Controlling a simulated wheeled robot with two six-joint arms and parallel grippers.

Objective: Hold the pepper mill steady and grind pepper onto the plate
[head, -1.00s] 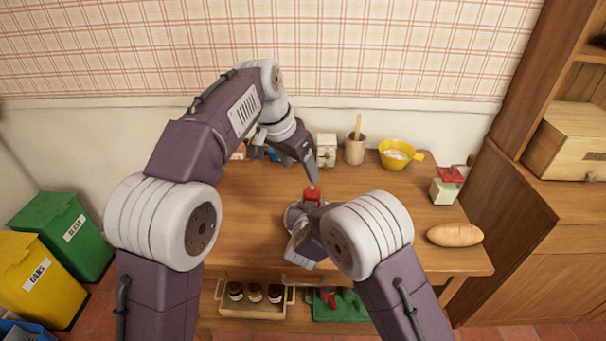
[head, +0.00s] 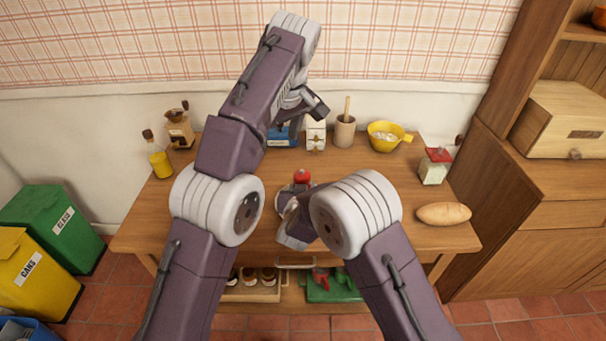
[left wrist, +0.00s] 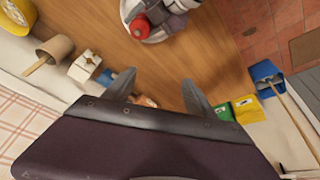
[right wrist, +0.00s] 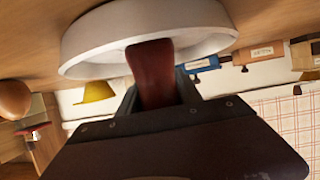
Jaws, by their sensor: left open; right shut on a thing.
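The red pepper mill (head: 302,177) is at the middle of the table, mostly hidden by my right arm in the head view. My right gripper (right wrist: 158,98) is shut on the mill's dark red body (right wrist: 152,75). The white round plate (right wrist: 85,42) is right at the mill's lower end; I cannot tell whether they touch. In the left wrist view the mill's red top (left wrist: 140,28) shows over the plate (left wrist: 168,34). My left gripper (left wrist: 160,88) is open and empty, raised behind the mill and apart from it.
Along the back stand an oil bottle (head: 159,160), a wooden grinder (head: 180,128), a white carton (head: 316,136), a utensil crock (head: 345,132) and a yellow bowl (head: 384,136). A red-topped white grinder (head: 435,168) and a bread loaf (head: 443,214) are at right.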

